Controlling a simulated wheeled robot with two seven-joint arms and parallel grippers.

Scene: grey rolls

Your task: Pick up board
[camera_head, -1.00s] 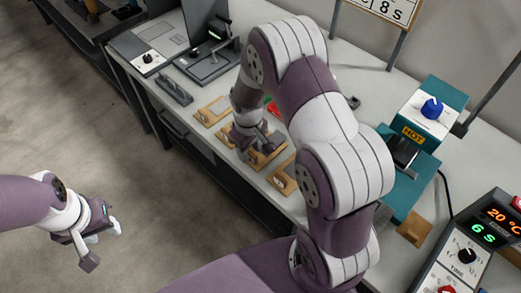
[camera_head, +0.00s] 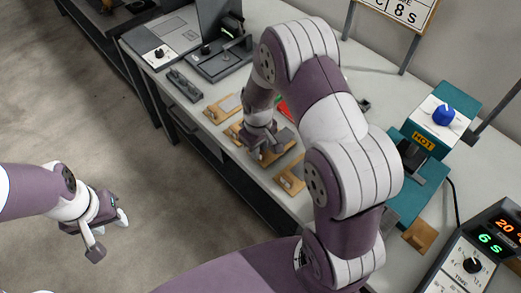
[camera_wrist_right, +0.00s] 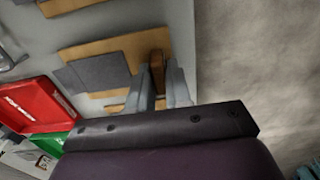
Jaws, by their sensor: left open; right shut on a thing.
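Several wooden boards lie in a row along the front of the table, among them a left one (camera_head: 222,109) and a right one (camera_head: 290,178). My right gripper (camera_head: 266,148) is low over the row and shut on the wooden block of a board (camera_head: 277,153). In the right wrist view the block (camera_wrist_right: 157,66) stands between the fingers, and the board (camera_wrist_right: 125,50) carries a grey sheet (camera_wrist_right: 98,72). I cannot tell whether it is off the table. My left gripper (camera_head: 108,236) is open and empty over the floor, away from the table.
A red box (camera_wrist_right: 38,103) lies behind the boards. A teal press (camera_head: 425,150) marked HOT stands to the right, with a timer box (camera_head: 480,248) in front. Grey devices (camera_head: 215,55) stand at the far left of the table.

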